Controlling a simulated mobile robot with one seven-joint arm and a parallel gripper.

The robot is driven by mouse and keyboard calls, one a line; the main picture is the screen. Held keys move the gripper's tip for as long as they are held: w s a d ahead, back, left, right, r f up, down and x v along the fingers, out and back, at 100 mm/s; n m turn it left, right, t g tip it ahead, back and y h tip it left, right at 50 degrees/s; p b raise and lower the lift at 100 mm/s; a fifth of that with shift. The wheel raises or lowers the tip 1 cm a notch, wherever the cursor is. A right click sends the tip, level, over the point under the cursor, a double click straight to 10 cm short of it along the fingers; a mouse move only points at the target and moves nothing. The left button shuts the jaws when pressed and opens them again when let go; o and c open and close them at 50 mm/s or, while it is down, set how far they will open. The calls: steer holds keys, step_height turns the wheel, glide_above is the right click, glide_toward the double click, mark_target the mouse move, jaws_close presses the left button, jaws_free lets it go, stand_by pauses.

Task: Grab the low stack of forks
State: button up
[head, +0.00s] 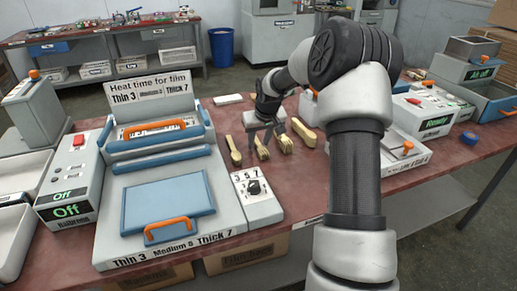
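Several small bundles of pale wooden cutlery lie on the red-brown bench in the head view. One is at the left (234,151), one in the middle (262,149), a thicker one to its right (285,144), and a longer one (304,132) at the far right. The middle one looks lowest, but I cannot tell for sure which are forks. My gripper (265,138) points down at the middle bundle with its fingers apart. I cannot tell whether the fingertips touch anything.
A heat-sealing press (165,190) with orange handles stands left of the bundles, its dial box (254,200) close in front of them. Grey machines and a white tray (400,150) stand to the right. A small white block (228,99) lies behind.

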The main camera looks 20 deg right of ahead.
jaws_close()
